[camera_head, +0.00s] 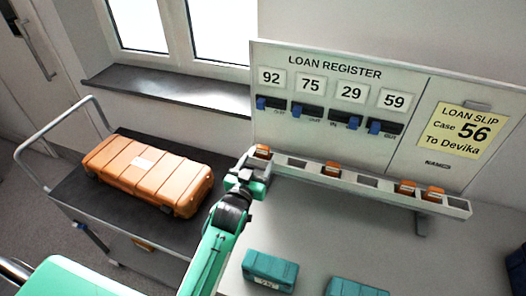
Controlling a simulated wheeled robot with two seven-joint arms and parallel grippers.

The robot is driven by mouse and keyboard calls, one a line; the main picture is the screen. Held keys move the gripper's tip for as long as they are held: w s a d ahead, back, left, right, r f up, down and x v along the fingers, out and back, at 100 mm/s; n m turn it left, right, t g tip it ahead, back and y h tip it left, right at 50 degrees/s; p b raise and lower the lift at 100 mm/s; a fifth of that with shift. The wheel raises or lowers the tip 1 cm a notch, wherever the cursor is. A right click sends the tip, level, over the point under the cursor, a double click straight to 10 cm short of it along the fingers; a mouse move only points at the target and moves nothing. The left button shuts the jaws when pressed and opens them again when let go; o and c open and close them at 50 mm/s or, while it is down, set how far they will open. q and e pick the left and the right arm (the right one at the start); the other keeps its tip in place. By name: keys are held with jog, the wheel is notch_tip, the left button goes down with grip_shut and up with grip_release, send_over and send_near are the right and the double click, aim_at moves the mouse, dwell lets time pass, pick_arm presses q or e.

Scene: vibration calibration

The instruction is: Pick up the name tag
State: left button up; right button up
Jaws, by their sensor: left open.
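A narrow grey rack (452,206) runs along the foot of the loan register board. Several small orange tag-like pieces sit in its slots: one at the left end (262,151), one near the middle (331,169) and others toward the right end (407,188). I cannot read a name on any of them. My left gripper (254,163) is open at the rack's left end, just below the left orange piece. Whether its fingers touch or surround that piece is too small to tell. My right gripper is out of view.
The register board (320,95) stands behind the rack, with numbers, blue sliders and a yellow loan slip (468,131). A trolley (75,195) at the left carries an orange case (150,172). Teal cases (270,270) lie on the grey table in front.

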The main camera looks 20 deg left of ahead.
aim_at(262, 154)
pick_arm(q)
jog(key=shift+w+r, duration=0.1)
jog(key=shift+w, duration=0.1)
jog(key=shift+w+p, duration=0.3)
jog(key=shift+p, duration=0.05)
jog(key=w+p, duration=0.1)
jog(key=w, duration=0.2)
jog(key=shift+w+d+r+p, duration=0.15)
jog(key=shift+p, duration=0.2)
jog(key=shift+w, duration=0.55)
jog(key=shift+c, duration=0.4)
jog(key=c, duration=1)
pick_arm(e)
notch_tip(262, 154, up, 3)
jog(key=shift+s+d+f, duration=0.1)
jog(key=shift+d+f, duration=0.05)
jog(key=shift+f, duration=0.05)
